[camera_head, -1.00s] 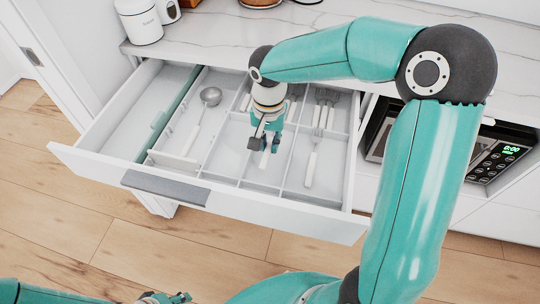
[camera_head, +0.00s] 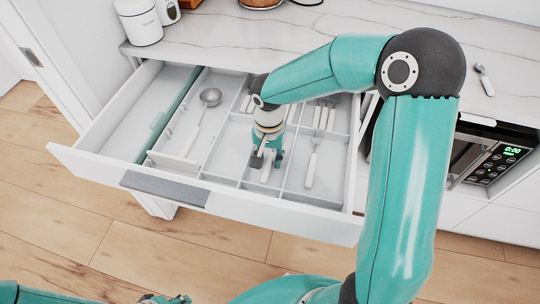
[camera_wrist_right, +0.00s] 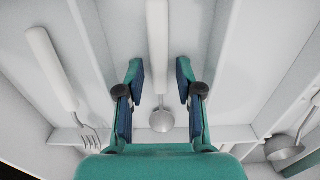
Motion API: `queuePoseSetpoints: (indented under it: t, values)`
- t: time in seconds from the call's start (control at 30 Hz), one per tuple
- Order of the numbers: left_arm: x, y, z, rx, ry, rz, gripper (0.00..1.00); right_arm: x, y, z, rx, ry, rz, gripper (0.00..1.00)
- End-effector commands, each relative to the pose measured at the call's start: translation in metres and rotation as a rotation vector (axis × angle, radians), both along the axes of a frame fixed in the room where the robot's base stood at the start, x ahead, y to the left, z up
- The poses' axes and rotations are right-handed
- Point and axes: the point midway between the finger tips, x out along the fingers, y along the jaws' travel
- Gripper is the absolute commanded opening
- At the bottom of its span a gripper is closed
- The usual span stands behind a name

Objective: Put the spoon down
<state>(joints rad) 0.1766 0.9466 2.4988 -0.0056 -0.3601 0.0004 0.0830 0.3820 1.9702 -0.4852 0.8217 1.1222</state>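The spoon (camera_wrist_right: 157,40) has a white handle and a round metal bowl. It lies in a middle compartment of the open drawer (camera_head: 95,152). My right gripper (camera_wrist_right: 158,88) is open over it, one finger on each side, with a gap to the spoon on both sides. In the head view the right gripper (camera_head: 266,160) is low inside the drawer and hides most of the spoon. My left gripper (camera_head: 165,299) shows only in part at the bottom edge, away from the drawer; its fingers are not clear.
A ladle (camera_head: 210,97) lies in the compartment to the left, and a white-handled fork (camera_head: 312,165) to the right. Thin dividers separate the compartments. Another utensil (camera_head: 484,79) lies on the marble counter (camera_head: 210,35), above a microwave (camera_head: 490,160). A white canister (camera_head: 139,22) stands at the back left.

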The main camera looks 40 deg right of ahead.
Motion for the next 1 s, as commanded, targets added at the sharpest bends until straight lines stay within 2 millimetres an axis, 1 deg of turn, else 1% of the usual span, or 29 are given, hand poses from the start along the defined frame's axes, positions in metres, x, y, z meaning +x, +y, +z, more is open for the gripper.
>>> queuePoseSetpoints:
  t: [0.33, 0.47, 0.57, 0.9, 1.0]
  values:
    - [0.000, 0.000, 0.001, 0.000, 0.000, 0.000, 0.40, 0.000, 0.000, 0.002, 0.000, -0.001, 0.000, 0.43]
    - [0.000, 0.000, 0.002, 0.000, 0.000, 0.000, 0.40, 0.001, 0.000, 0.012, -0.002, -0.004, 0.000, 0.43]
    - [0.000, 0.000, 0.003, 0.000, 0.000, 0.000, 0.40, 0.002, 0.000, 0.026, -0.001, -0.006, -0.001, 0.43]
    - [0.000, 0.000, 0.010, 0.000, 0.000, 0.000, 0.40, 0.002, 0.000, 0.094, -0.001, -0.006, 0.001, 0.43]
    - [0.000, 0.000, 0.011, 0.000, 0.000, 0.000, 0.40, 0.002, 0.001, 0.107, -0.001, -0.003, 0.001, 0.43]
